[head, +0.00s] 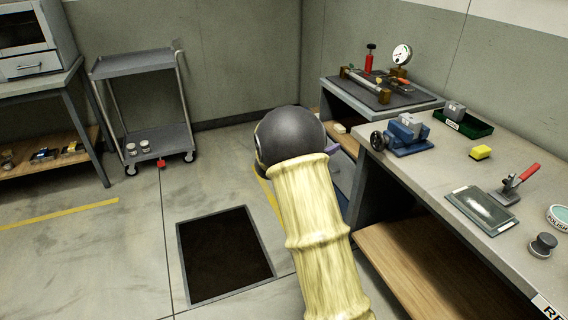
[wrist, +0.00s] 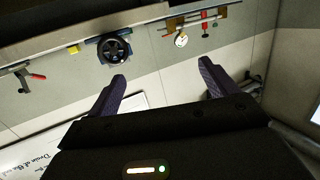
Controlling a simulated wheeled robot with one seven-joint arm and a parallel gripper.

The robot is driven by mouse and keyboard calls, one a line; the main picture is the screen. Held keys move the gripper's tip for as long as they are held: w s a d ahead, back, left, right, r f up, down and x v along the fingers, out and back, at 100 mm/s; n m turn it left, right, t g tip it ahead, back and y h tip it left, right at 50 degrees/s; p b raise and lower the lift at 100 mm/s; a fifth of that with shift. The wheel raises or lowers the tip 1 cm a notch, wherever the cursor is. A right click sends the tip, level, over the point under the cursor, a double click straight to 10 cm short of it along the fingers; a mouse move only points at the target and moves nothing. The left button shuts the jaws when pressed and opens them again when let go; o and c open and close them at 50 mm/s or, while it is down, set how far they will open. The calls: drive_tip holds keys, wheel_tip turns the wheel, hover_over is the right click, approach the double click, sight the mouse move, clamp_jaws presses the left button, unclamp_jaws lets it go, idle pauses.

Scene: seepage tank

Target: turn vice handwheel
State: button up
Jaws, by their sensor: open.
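A blue vice (head: 408,134) stands at the near left edge of the workbench in the head view. Its dark handwheel (head: 377,141) faces left, off the bench edge. In the wrist view the handwheel (wrist: 114,50) shows as a black spoked ring beyond my left fingertip. My gripper (wrist: 162,83) is open and empty, its two purple fingers spread wide. The fingers are apart from the handwheel. In the head view my arm hides most of the gripper; only a bit of purple shows beside it.
The workbench (head: 460,170) also bears a yellow block (head: 480,152), a green tray (head: 463,124), a red-handled clamp (head: 515,188) and a glass plate (head: 482,209). A dark floor pit (head: 226,255) lies left of my arm.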

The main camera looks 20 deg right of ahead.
drive_tip(key=s+a+n+t+y, duration=0.1)
drive_tip(key=s+a+n+y, duration=0.1)
drive_tip(key=a+y, duration=0.3)
drive_tip(key=s+a+f+n+t+y, duration=0.1)
drive_tip(key=s+a+n+y, duration=0.2)
drive_tip(key=a+n+y, duration=0.2)
drive_tip(key=a+y+p, duration=0.1)
drive_tip(key=a, duration=0.1)
drive_tip(key=shift+s+a+f+t, duration=0.2)
drive_tip(key=shift+a+f+t, duration=0.05)
drive_tip(key=shift+a+t, duration=0.15)
